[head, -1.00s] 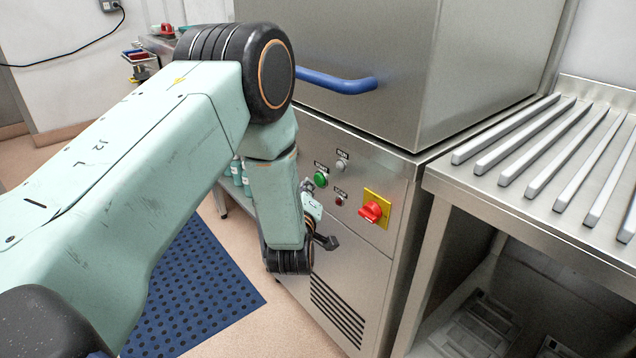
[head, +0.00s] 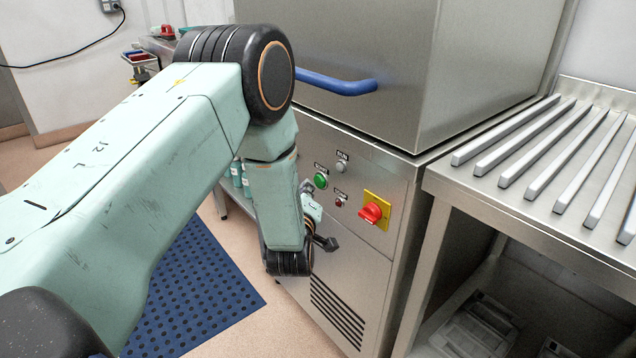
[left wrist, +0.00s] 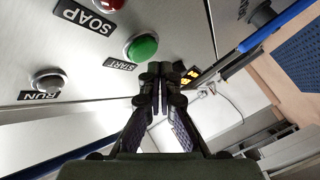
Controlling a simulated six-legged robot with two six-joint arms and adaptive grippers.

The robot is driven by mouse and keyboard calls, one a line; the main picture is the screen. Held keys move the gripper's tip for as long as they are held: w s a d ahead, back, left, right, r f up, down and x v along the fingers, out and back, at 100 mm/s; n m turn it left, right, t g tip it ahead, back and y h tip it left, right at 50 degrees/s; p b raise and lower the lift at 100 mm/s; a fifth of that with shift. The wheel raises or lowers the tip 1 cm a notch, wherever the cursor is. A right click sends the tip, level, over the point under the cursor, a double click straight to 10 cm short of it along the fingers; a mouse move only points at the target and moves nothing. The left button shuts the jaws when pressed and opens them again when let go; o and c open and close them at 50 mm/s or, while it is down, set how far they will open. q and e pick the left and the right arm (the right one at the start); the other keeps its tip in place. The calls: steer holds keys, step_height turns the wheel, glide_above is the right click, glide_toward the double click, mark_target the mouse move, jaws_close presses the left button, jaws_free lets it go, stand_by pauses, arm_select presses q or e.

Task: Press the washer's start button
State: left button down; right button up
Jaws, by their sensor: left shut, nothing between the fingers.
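The washer (head: 330,240) is a stainless steel cabinet with a control panel on its front. The green start button (head: 320,180) sits on the panel's left part; it also shows in the left wrist view (left wrist: 142,48) beside its START label. My right gripper is not in view.
A grey run button (head: 341,166), a small red soap button (head: 339,202) and a red knob on a yellow plate (head: 370,212) are near the green button. A blue handle (head: 338,82) juts out above. A ribbed steel table (head: 540,170) stands to the right.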

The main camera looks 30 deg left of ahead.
arm_select(q)
steer(key=shift+w+d, duration=0.1)
steer(key=shift+w+d, duration=0.1)
steer(key=shift+w, duration=0.2)
steer(key=shift+w+d, duration=0.15)
steer(key=shift+w, duration=0.25)
stand_by(1.2)
steer(key=shift+s, duration=0.1)
steer(key=shift+s+a, duration=0.35)
steer(key=shift+s, duration=0.35)
steer(key=s, duration=0.1)
steer(key=s+a+p, duration=0.1)
steer(key=s, duration=0.1)
steer(key=s+a+p, duration=0.1)
steer(key=shift+s, duration=0.3)
stand_by(0.7)
